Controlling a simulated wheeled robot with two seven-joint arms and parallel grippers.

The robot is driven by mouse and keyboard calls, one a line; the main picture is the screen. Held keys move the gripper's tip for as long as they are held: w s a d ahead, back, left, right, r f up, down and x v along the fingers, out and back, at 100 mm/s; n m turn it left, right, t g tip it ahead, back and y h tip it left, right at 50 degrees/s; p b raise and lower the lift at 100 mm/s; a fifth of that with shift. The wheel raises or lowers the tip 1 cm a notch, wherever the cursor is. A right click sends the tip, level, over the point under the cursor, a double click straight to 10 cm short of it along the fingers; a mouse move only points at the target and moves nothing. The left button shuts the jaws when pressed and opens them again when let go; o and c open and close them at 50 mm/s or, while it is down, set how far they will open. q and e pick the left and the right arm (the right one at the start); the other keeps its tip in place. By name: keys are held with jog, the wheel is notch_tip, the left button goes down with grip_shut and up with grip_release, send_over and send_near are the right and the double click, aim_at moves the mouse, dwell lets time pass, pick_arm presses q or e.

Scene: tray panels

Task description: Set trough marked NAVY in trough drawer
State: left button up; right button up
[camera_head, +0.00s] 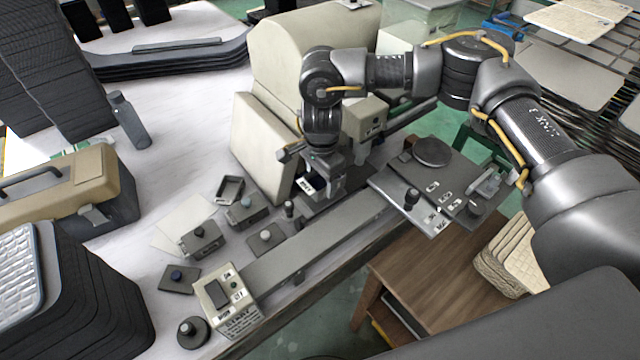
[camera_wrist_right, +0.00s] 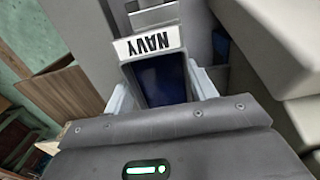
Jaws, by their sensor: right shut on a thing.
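The trough marked NAVY (camera_wrist_right: 161,82) is a small open grey box with a dark blue inside and a white label reading NAVY in the right wrist view. My right gripper (camera_wrist_right: 163,93) is shut on it, with one pale finger on each side. In the head view my right gripper (camera_head: 322,184) points down beside the cream machine (camera_head: 305,70), and the trough's white label (camera_head: 307,187) shows below it. The gripper hides most of the trough there. I cannot clearly single out the trough drawer; grey machine parts lie under and beside the gripper. My left gripper is not in view.
A long grey rail (camera_head: 320,244) runs along the table's front edge to a control box (camera_head: 226,300). An empty open trough (camera_head: 230,189) and several knobbed pieces stand left of the rail. A grey panel (camera_head: 400,192) with knobs is at the right. A toolbox (camera_head: 70,190) stands left.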

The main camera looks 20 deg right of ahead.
aim_at(320, 186)
jog(key=shift+w+f, duration=0.25)
jog(key=shift+f, duration=0.1)
notch_tip(320, 186, down, 3)
jog(key=shift+r+p, duration=0.1)
jog(key=shift+p, duration=1.05)
jog(key=shift+f, duration=0.2)
jog(key=shift+f+b, duration=0.1)
jog(key=shift+b, duration=0.3)
jog(key=o, duration=1.3)
